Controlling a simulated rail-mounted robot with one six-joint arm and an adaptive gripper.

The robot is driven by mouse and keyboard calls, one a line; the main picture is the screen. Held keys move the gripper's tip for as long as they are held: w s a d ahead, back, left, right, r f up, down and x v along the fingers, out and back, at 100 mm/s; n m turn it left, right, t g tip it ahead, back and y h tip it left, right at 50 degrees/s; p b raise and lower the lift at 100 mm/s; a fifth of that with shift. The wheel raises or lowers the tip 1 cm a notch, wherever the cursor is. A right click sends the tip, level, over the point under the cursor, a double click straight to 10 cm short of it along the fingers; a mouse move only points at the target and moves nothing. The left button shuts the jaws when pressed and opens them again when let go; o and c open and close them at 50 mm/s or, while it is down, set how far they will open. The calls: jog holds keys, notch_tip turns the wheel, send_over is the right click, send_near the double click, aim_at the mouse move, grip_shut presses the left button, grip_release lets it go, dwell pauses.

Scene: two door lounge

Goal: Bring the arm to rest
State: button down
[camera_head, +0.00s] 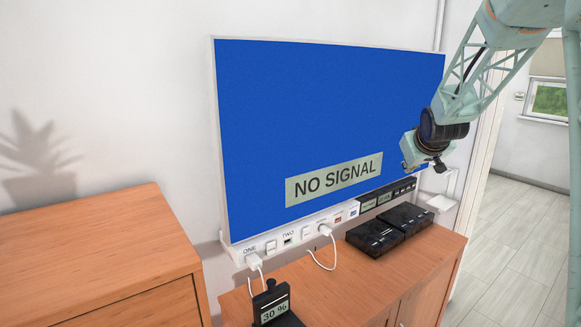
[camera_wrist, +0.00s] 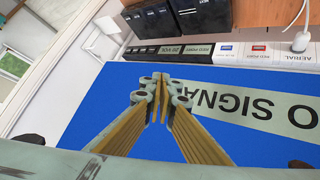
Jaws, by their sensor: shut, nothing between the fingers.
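My gripper (camera_wrist: 161,84) is shut, with its two fingertips together and nothing between them. In the head view my arm reaches in from the upper right, and its wrist end (camera_head: 424,160) is in front of the lower right part of a wall screen (camera_head: 300,120). The screen is blue and reads NO SIGNAL. In the wrist view, which is upside down, the fingers stand in front of the blue screen (camera_wrist: 85,110). I cannot tell how far they are from it.
Under the screen a white socket strip (camera_head: 290,240) holds white plugs and cables. Black boxes (camera_head: 390,230) and a small 30 % display (camera_head: 273,306) stand on a wooden cabinet (camera_head: 425,262). A taller wooden cabinet (camera_head: 90,245) is at left. A doorway with open floor (camera_head: 515,250) is at right.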

jog(key=s+a+r+g, duration=0.15)
jog(key=s+a, duration=0.25)
jog(key=s, duration=0.7)
jog(key=s+a+r+m+g+y, duration=0.1)
jog(key=s+a+r, duration=0.25)
jog(key=s, duration=0.65)
jog(key=s+a+r+g, duration=0.15)
jog(key=s+a, duration=0.25)
jog(key=s, duration=0.7)
jog(key=s+a+f, duration=0.1)
jog(key=s+a, duration=0.1)
jog(key=s, duration=0.9)
jog(key=s+a+f+g, duration=0.1)
jog(key=s+a+f, duration=0.1)
jog(key=s, duration=1)
jog(key=s+a+f+g+y, duration=0.1)
jog(key=s+a, duration=0.3)
jog(key=s, duration=0.7)
jog(key=shift+s+f+m, duration=0.2)
jog(key=shift+f+m, duration=0.05)
jog(key=shift+m, duration=0.15)
jog(key=shift+d, duration=0.2)
jog(key=shift+a+f+b, duration=0.15)
jog(key=shift+f+b, duration=1.4)
jog(key=shift+b, duration=0.05)
